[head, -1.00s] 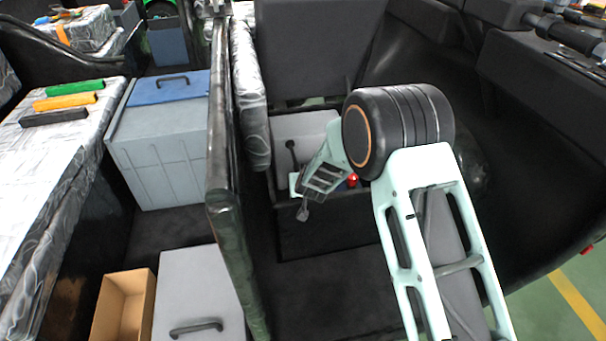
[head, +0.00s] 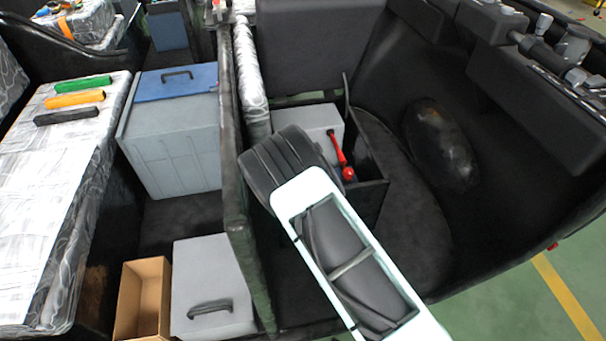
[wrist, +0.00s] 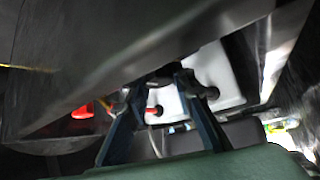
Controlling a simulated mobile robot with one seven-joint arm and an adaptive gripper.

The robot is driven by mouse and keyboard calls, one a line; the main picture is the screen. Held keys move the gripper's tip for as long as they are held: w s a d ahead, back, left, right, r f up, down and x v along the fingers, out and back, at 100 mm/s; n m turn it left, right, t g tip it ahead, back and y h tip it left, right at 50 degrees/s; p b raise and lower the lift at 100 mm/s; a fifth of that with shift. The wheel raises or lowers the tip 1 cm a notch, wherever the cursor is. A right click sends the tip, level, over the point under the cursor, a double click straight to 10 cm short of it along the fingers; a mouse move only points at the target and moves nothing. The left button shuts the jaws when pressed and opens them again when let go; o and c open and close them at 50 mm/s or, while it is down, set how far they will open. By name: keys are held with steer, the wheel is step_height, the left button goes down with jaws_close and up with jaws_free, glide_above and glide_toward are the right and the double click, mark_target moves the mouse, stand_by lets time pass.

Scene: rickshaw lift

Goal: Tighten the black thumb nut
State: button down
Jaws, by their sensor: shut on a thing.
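In the wrist view, the two blue fingers of my gripper (wrist: 160,80) reach up to a small dark piece (wrist: 161,71) between their tips, under a dark panel. My gripper is shut on this piece, which appears to be the black thumb nut; its shape is dim and partly hidden by the fingertips. In the head view, my gripper and the nut are hidden behind my own arm.
A red lever (head: 338,150) stands by the grey box (head: 310,122) beyond my arm. A dark partition (head: 243,215) runs along the left. Beyond it are a blue-lidded grey bin (head: 172,145), a grey case (head: 212,270) and an open cardboard box (head: 128,300).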

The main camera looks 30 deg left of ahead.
stand_by(0.4)
steer(key=c, duration=1.6)
jaws_free()
steer(key=n+b, duration=0.1)
steer(key=b, duration=0.3)
steer(key=shift+f+y, duration=0.3)
steer(key=n+g+y+b, duration=0.1)
steer(key=n+b, duration=0.1)
steer(key=b, duration=0.5)
steer(key=shift+y, duration=0.4)
